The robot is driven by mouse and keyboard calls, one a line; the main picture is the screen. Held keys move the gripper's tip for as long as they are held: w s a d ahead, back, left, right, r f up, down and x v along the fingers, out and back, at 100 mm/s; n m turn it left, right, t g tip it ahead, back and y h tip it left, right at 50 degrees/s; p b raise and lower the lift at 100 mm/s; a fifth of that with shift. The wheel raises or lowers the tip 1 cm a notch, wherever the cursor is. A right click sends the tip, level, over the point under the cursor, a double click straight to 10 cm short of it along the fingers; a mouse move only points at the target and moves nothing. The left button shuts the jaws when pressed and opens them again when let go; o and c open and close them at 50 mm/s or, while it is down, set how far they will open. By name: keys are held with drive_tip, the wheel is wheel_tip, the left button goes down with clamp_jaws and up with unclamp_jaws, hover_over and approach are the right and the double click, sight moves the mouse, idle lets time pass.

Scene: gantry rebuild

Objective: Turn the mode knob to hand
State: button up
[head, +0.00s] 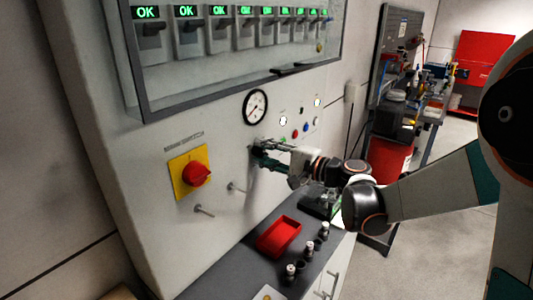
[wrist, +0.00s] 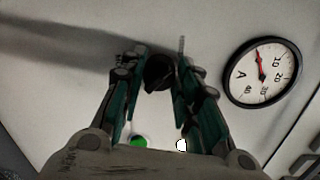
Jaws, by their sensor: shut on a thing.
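The mode knob (wrist: 158,72) is a small black knob on the pale panel, between my fingers in the wrist view. My gripper (wrist: 160,80) has its two teal fingers on either side of it and is shut on it.
The round gauge (head: 255,107) sits close above my gripper. A red rotary switch on a yellow plate (head: 189,171) is to the left, with two metal pegs (head: 204,210) below. Small coloured buttons (head: 295,133) are to the right. A red bin (head: 279,237) stands on the ledge below.

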idle(0.4)
drive_tip(key=o, duration=1.1)
drive_tip(key=shift+c, duration=0.2)
drive_tip(key=shift+d, duration=0.1)
drive_tip(key=v, duration=1.2)
drive_tip(key=shift+f, duration=0.1)
